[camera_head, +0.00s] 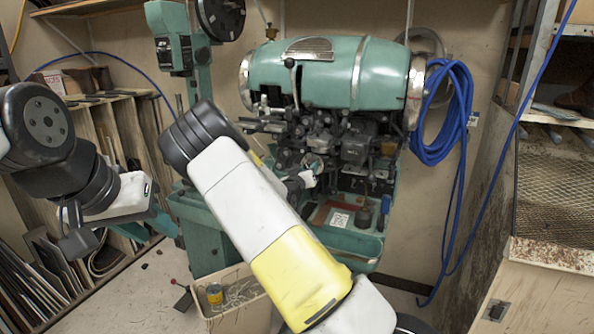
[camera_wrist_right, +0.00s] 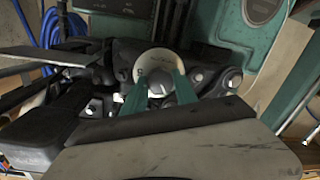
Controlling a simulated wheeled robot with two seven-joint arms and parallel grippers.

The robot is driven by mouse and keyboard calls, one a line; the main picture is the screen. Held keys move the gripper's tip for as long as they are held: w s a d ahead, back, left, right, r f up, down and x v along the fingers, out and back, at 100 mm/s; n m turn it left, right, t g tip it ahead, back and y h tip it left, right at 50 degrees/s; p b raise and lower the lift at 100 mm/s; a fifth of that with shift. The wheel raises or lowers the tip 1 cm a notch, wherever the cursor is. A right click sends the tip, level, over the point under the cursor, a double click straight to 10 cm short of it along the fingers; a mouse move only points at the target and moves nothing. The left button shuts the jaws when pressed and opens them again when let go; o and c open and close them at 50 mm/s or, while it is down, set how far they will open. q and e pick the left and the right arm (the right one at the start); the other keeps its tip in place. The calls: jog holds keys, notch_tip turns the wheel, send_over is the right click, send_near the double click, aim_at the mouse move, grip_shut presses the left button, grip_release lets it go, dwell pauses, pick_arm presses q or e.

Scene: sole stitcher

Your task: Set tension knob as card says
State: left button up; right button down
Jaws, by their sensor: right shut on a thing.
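The green sole stitcher (camera_head: 330,75) stands against the back wall. A small white card (camera_head: 340,219) with dark marks lies on its lower tray; the writing is too small to read. In the right wrist view, the tension knob shows as a pale round dial (camera_wrist_right: 154,62) with dark marks on its face. The two green fingers of my right gripper (camera_wrist_right: 160,76) are shut on its middle. In the head view my right arm hides part of the machine, and my right gripper (camera_head: 306,178) is small among the dark mechanism. My left gripper (camera_head: 76,240) hangs at the left, away from the machine; its jaw opening is unclear.
A blue hose coil (camera_head: 445,115) hangs right of the machine. A bin (camera_head: 240,302) with a can (camera_head: 214,294) stands on the floor below. A wooden rack (camera_head: 125,125) is at the left, and a mesh-fronted cabinet (camera_head: 555,195) at the right.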

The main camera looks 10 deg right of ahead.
jog(key=shift+a+n, duration=0.1)
jog(key=shift+n, duration=1)
jog(key=c, duration=1)
grip_release()
